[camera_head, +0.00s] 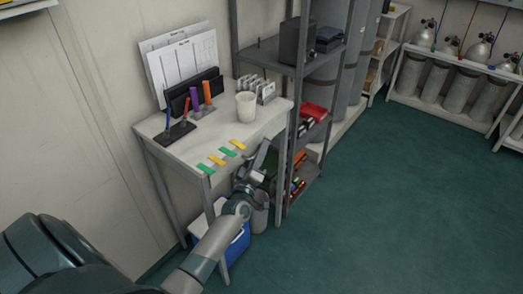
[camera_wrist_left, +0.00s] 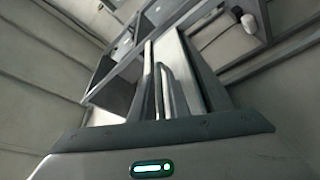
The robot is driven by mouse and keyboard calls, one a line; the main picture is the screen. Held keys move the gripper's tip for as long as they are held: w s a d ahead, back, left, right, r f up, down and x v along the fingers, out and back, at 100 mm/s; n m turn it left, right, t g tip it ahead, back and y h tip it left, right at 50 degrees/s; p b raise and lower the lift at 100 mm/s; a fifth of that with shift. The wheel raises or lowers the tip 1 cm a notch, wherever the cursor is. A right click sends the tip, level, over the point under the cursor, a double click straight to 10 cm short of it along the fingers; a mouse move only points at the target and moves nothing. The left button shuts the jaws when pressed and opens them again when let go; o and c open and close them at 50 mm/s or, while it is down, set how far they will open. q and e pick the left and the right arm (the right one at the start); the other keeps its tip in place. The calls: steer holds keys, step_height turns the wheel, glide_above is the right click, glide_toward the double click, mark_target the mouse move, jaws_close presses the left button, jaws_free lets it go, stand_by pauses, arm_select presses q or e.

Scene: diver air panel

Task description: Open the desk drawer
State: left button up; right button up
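The desk (camera_head: 178,148) stands against the wall in the head view, with a pale top and grey legs. Its front edge faces the lower right. I cannot make out the drawer front or a handle clearly; my left gripper covers part of the area under the front edge. My left gripper (camera_head: 261,157) is at that edge, towards its right end, angled upward. In the left wrist view the fingers (camera_wrist_left: 163,62) point at grey frame bars and pale panels. Narrow upright bars show between them, and I cannot tell whether they are gripped. My right gripper is not in view.
The desk top holds a white cup (camera_head: 246,106), a pen stand (camera_head: 176,132), a card rack and coloured tabs (camera_head: 217,160). A blue cooler (camera_head: 233,247) and a grey bin (camera_head: 261,215) stand below. A grey shelf (camera_head: 301,72) adjoins the desk. The green floor at right is clear.

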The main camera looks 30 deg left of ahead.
arm_select(q)
jaws_close()
stand_by(1.4)
